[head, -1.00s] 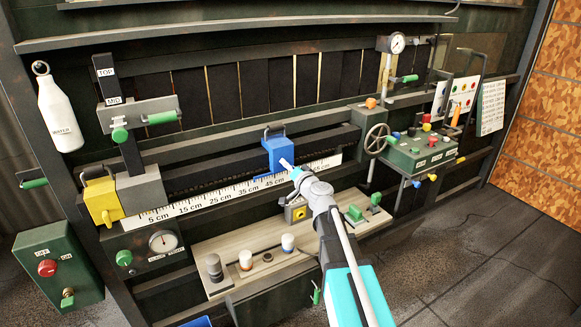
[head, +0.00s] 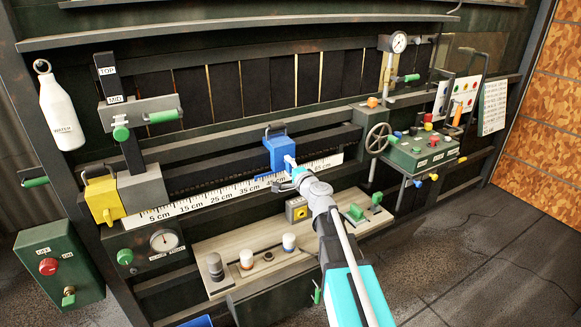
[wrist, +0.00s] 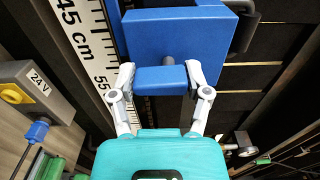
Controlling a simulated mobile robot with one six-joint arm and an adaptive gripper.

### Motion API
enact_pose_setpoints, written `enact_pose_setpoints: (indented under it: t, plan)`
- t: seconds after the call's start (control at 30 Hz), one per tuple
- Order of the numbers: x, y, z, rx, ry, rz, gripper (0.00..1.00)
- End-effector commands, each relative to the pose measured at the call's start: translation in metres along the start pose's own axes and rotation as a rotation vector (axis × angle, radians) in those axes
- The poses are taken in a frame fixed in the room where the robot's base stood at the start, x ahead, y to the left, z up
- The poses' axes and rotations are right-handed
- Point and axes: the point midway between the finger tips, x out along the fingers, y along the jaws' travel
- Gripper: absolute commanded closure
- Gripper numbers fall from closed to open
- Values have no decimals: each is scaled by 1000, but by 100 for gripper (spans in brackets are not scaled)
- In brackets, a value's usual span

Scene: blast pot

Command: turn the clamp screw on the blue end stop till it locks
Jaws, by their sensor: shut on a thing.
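The blue end stop (head: 279,154) sits on the dark rail behind the centimetre scale, near the 45 cm mark. In the wrist view its blue block (wrist: 180,40) fills the upper middle. The clamp screw (wrist: 160,81) shows there as a blue bar on a short dark shaft in front of the block. My gripper (wrist: 160,76) is shut on the bar, one white finger at each end. In the head view my gripper (head: 290,166) is at the stop's front and hides most of the screw.
The white scale (head: 222,196) runs along the rail below the stop. A yellow block (head: 102,199) stands at the rail's left end. A wooden shelf (head: 225,262) with knobs lies below. A handwheel (head: 377,139) and a green control box (head: 420,151) are to the right.

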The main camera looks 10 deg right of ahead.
Motion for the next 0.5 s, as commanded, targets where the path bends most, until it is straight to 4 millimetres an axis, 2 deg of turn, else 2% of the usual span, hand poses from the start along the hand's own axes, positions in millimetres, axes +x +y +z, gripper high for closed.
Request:
enact_pose_setpoints:
  t: [0.47, 0.5]
  plan:
    - [-1, 0, 1, 22, 0, 0, 85]
    - [-1, 0, 1, 22, 0, 0, 34]
